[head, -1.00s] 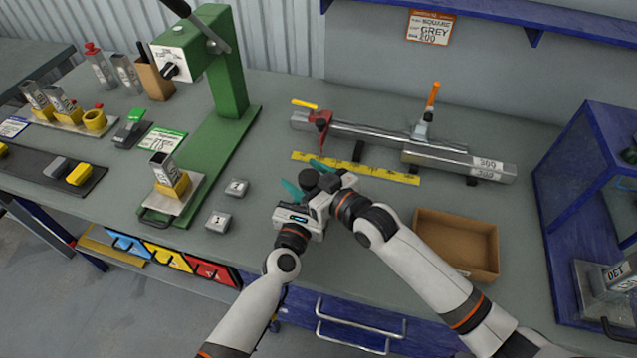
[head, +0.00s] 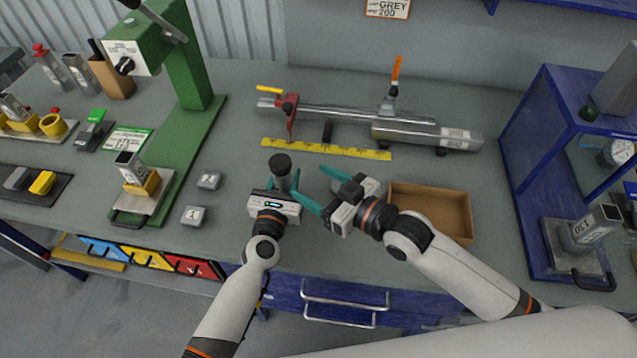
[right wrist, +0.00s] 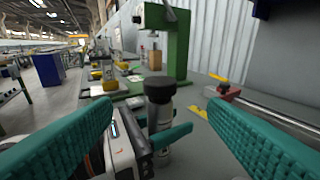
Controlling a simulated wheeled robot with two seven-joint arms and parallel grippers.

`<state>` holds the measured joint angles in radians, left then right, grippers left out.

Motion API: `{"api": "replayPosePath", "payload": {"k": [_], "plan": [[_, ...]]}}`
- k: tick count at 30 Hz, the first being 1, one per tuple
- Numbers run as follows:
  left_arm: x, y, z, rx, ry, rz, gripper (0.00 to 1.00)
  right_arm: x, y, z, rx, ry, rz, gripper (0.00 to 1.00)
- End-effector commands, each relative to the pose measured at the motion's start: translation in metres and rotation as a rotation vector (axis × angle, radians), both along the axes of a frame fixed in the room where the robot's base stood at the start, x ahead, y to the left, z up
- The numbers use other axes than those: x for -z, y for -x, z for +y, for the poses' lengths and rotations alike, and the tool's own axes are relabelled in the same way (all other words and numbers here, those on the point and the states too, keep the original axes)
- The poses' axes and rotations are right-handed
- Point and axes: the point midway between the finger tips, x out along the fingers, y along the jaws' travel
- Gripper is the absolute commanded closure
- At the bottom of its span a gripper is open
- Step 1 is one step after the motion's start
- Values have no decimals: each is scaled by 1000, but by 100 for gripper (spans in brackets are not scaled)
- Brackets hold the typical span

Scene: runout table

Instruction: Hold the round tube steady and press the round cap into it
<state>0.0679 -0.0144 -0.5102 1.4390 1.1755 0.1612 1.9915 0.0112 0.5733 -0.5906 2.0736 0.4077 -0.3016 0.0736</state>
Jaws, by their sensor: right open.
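The round tube (head: 282,184) is a grey upright cylinder in the head view. The round cap (head: 281,162) is black and sits on its top end; I cannot tell how deeply it is seated. In the right wrist view the cap (right wrist: 160,88) tops the tube (right wrist: 159,152). My left gripper (head: 283,184) has its teal fingers on either side of the tube, shut on it, above the bench front. The fingers partly hide the tube. My right gripper (head: 315,186) is open and empty, just right of the tube and apart from it, fingers pointing towards it.
A cardboard tray (head: 432,209) lies close right of my right gripper. Behind are a yellow ruler (head: 325,149) and a clamped long metal tube (head: 345,115). A green press (head: 185,110) and two small grey caps (head: 208,181) stand left. A blue frame (head: 540,150) stands right.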

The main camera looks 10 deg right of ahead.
Motion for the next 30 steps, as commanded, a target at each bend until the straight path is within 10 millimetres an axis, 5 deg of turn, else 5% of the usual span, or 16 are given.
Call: {"api": "replayPosePath", "payload": {"k": [5, 12, 17, 22, 30], "plan": [[0, 0, 0, 0, 0, 0, 89, -4, -5, 5, -3, -26, 37, 60], [0, 0, 0, 0, 0, -1, 89, -27, -28, 45, -22, -183, 368, 100], [0, 0, 0, 0, 0, -1, 89, -28, -42, 79, -28, -151, 628, 100], [0, 0, 0, 0, 0, -1, 89, -21, -53, 103, -42, 56, 803, 100], [0, 0, 0, 0, 0, 0, 89, -34, -67, 103, -21, 494, 982, 100]]}}
